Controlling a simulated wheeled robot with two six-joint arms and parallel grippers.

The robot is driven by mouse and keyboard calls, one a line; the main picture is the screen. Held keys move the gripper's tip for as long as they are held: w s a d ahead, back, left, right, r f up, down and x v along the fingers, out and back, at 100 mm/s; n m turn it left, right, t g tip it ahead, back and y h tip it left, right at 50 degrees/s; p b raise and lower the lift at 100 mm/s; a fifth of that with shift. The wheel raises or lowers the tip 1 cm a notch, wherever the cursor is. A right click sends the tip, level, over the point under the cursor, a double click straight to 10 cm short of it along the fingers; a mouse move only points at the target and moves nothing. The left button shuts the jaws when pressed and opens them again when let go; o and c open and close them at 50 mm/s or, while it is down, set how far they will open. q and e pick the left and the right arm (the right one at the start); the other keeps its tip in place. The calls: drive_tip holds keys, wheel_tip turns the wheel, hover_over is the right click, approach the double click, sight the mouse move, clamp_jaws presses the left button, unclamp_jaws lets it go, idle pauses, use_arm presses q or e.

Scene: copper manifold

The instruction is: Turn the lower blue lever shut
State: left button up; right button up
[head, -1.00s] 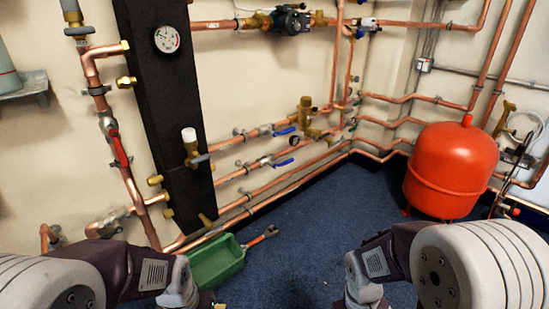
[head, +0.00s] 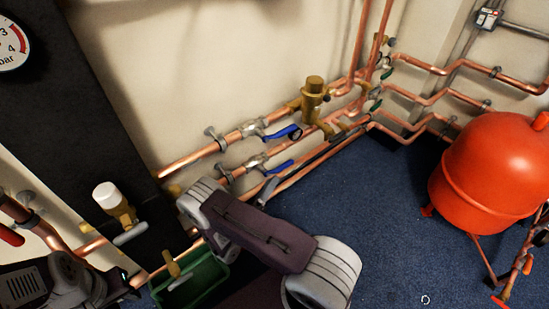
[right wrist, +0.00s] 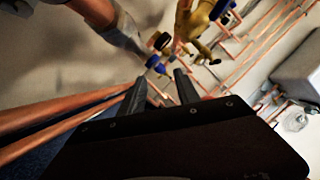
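The lower blue lever (head: 280,167) sits on a valve in the lower copper pipe, slanting up to the right. My right gripper (head: 265,191) is just below it in the head view, partly hidden by my wrist. In the right wrist view its two dark fingers (right wrist: 160,90) are apart with nothing between them. A small blue part (right wrist: 154,61) shows beyond the fingertips; I cannot tell for sure which lever it is. The upper blue lever (head: 284,132) is on the pipe above. My left gripper (head: 125,288) is at the bottom left, its fingers unclear.
A brass fitting (head: 313,98) rises right of the upper lever. A white-capped valve (head: 107,196) stands by the black column (head: 85,110). A green container (head: 205,281) is on the blue floor below. A red tank (head: 490,170) stands at right, with clear floor before it.

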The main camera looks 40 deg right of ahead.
sight(284, 164)
drive_tip(key=b+x, duration=0.1)
drive_tip(key=x, duration=0.1)
drive_tip(key=b+x, duration=0.1)
drive_tip(key=x, duration=0.2)
drive_tip(key=b+x, duration=0.1)
drive_tip(key=x, duration=0.1)
drive_tip(key=shift+w+d+f+b, duration=0.1)
drive_tip(key=shift+d+f+b, duration=0.15)
drive_tip(key=shift+d, duration=0.2)
drive_tip(key=shift+w+d+r, duration=0.15)
drive_tip(key=shift+d+r, duration=0.15)
drive_tip(key=shift+d, duration=0.05)
clamp_jaws()
idle(0.5)
